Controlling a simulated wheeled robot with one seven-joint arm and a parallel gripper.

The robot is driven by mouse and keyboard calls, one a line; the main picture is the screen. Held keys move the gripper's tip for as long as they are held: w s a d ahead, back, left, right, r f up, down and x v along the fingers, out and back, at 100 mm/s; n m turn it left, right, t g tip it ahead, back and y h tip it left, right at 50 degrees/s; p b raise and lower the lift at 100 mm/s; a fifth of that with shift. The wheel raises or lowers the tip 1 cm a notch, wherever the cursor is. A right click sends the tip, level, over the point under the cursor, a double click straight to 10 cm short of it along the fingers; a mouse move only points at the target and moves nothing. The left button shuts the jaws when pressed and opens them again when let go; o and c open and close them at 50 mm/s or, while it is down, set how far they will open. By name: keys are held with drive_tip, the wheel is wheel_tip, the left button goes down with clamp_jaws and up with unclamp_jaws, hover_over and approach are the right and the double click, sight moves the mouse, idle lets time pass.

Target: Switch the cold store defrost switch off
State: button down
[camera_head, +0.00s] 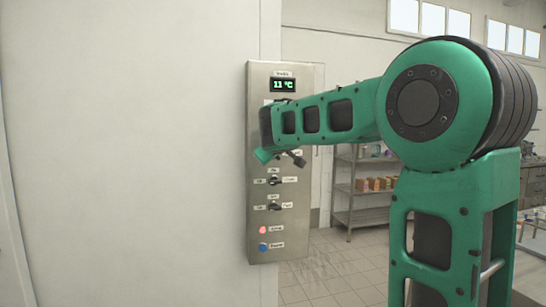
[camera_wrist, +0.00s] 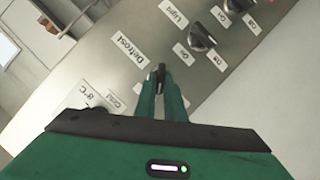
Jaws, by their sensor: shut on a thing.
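The steel control panel (camera_head: 284,215) stands upright on the wall edge, with my arm in front of its upper part. In the wrist view, the label Defrost (camera_wrist: 128,48) is beside my fingertips. My gripper (camera_wrist: 160,80) has its two green fingers close together at the panel, shut on a small dark piece that I take for the defrost switch (camera_wrist: 161,70). The fingers cover most of it, so its turn position cannot be read. In the head view my arm hides this switch.
A Light knob (camera_wrist: 201,39) is beside the fingers in the wrist view. Below my arm are two more knobs (camera_head: 275,181) (camera_head: 275,206), a lit red lamp (camera_head: 263,230) and a blue button (camera_head: 263,246). The display (camera_head: 283,85) reads 11 °C. Shelves (camera_head: 362,190) stand behind.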

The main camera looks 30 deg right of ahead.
drive_tip(key=n+h, duration=0.1)
drive_tip(key=n, duration=0.1)
drive_tip(key=f+n+t+h, duration=0.1)
drive_tip(key=n, duration=0.2)
drive_tip(key=n+h, duration=0.1)
drive_tip(key=n, duration=0.2)
drive_tip(key=shift+w+a+f+t+h, duration=0.1)
drive_tip(key=shift+a+f+t+h, duration=0.1)
drive_tip(key=shift+a+t+h, duration=0.15)
drive_tip(key=shift+f+n, duration=0.1)
drive_tip(key=shift+n, duration=0.3)
drive_tip(key=c, duration=1.8)
unclamp_jaws()
drive_tip(key=shift+c, duration=0.2)
drive_tip(key=shift+r, duration=0.2)
drive_tip(key=v, duration=1)
drive_tip(key=shift+s+a+f, duration=0.2)
drive_tip(key=shift+s+a, duration=0.05)
drive_tip(key=shift+a, duration=0.1)
